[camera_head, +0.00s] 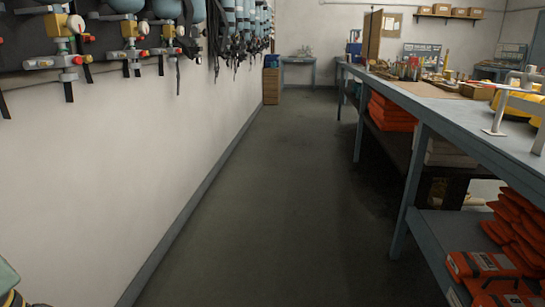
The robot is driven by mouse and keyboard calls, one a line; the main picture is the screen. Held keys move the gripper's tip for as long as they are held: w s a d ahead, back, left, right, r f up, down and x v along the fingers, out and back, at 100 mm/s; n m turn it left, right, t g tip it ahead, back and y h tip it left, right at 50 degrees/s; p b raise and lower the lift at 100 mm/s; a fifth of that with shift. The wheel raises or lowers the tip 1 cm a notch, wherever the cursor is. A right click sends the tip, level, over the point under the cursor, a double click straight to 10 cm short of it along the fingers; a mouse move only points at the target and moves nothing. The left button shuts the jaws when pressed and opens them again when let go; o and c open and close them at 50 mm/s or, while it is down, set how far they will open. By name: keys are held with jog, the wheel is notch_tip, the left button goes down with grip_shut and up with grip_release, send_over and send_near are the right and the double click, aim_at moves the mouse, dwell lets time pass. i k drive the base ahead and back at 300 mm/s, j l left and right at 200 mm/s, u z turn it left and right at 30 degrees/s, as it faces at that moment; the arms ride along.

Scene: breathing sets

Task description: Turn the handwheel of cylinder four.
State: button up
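Several blue cylinders hang in a row along the left wall, cut off by the top edge in the head view. The nearest clear one is a blue-grey cylinder (166,8). Below them sit brass and grey valve assemblies with red and yellow-green ends; the nearest valve assembly (66,42) is at the upper left. I cannot tell which cylinder is number four, and no number is readable. My gripper is not in view.
A grey floor aisle (265,200) runs clear down the middle. A blue-framed workbench (455,115) stands along the right, with orange cases (485,272) on its lower shelf. A wooden crate (271,86) stands at the far wall end. A partial green and yellow object (8,282) shows lower left.

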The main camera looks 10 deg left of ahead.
aim_at(179, 30)
jog(key=i, duration=1.5)
jog(key=i+u, duration=0.1)
jog(key=i, duration=0.6)
jog(key=i+l+u, duration=0.15)
jog(key=i, duration=0.55)
